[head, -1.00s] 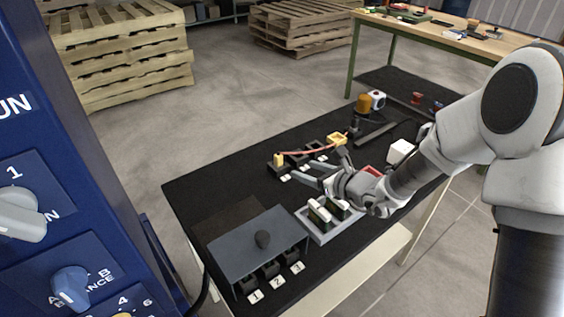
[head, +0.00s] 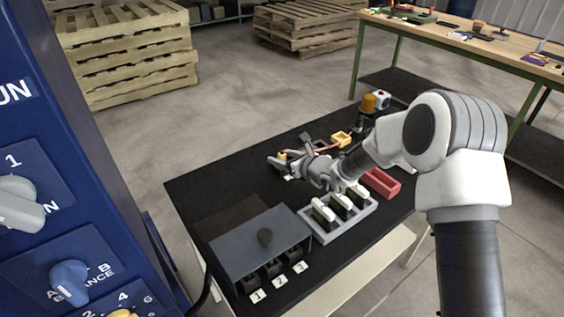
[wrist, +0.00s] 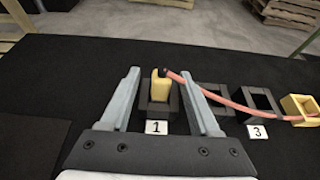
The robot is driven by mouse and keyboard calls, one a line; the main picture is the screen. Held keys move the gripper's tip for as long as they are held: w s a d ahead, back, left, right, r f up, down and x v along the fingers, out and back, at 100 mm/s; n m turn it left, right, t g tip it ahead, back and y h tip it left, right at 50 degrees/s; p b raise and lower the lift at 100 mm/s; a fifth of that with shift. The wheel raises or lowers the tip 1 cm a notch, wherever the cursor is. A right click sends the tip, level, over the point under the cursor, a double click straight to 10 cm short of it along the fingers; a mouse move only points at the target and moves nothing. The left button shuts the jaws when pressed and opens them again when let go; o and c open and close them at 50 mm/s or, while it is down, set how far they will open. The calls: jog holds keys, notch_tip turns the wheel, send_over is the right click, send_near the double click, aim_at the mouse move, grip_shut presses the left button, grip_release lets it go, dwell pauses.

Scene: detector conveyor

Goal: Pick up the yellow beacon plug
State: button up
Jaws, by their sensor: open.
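The yellow beacon plug (wrist: 159,88) stands upright in the black socket labelled 1 (wrist: 157,127) in the wrist view. A red cable (wrist: 222,101) runs from its dark top to the right. My gripper (wrist: 161,84) is open, with one finger on each side of the plug and a gap on both sides. In the head view my gripper (head: 287,160) reaches over the far left part of the black table, and the plug (head: 283,155) is partly hidden by it.
A yellow square holder (wrist: 300,109) sits at the cable's other end, beyond the empty socket 3 (wrist: 257,105). In the head view a grey tray (head: 329,229) with several green modules, a red bin (head: 381,182), a grey box (head: 258,240) and an amber beacon (head: 368,104) share the table.

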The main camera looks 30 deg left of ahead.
jog(key=shift+r+x, duration=0.1)
jog(key=shift+x, duration=0.85)
jog(key=shift+r+x, duration=0.15)
jog(key=shift+x, duration=0.75)
jog(key=shift+w, duration=0.1)
grip_shut()
